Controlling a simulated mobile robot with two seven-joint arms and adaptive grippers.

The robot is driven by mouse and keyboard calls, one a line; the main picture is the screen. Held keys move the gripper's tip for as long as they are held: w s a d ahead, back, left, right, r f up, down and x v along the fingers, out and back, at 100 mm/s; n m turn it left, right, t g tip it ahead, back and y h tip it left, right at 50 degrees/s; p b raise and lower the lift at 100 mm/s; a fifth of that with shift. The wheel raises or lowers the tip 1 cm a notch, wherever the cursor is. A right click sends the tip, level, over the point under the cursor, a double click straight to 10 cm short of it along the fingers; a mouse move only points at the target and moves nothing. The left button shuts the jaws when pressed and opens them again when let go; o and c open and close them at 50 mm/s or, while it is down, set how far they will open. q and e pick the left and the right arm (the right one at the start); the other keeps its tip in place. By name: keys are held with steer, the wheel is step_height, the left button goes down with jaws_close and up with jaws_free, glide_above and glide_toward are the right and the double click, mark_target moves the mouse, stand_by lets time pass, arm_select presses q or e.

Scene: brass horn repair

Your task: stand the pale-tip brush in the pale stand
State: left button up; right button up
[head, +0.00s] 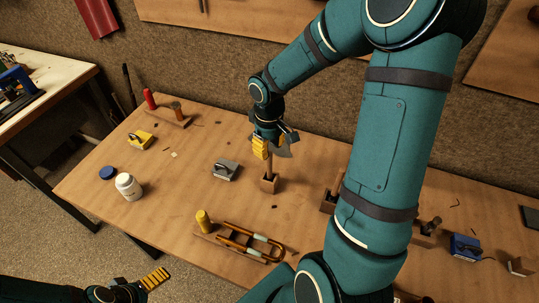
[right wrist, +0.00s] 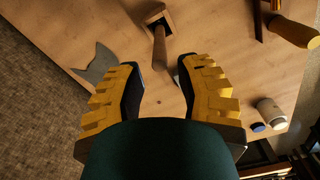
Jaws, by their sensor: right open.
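A brush with a plain wooden handle (head: 269,167) stands upright in a small wooden block stand (head: 269,184) at mid-table. Its handle (right wrist: 159,45) and the block (right wrist: 155,17) also show in the right wrist view; its tip is hidden, so I cannot tell its colour. My right gripper (head: 268,146) is over the handle's upper end. In the right wrist view the gripper (right wrist: 158,74) has its yellow-backed fingers apart, the handle end showing between and just beyond them. A second wooden block (head: 328,205) is partly behind my right arm. My left gripper (head: 143,283) is low at the left.
A grey clamp-like tool (head: 226,171), a white jar (head: 128,187) and a blue lid (head: 107,173) stand left of the stand. Bent brass tubing (head: 252,240) and a yellow cylinder (head: 203,221) lie nearer. A blue tool (head: 466,246) is at the right. A grey flat piece (right wrist: 98,64) lies near the gripper.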

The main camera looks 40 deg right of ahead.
arm_select(q)
steer(key=shift+w+r+p, duration=0.15)
steer(key=shift+r+p, duration=0.15)
steer(key=shift+r, duration=0.15)
arm_select(e)
step_height(320, 180, up, 5)
steer(key=shift+r, duration=0.1)
arm_select(q)
steer(key=shift+a, duration=0.1)
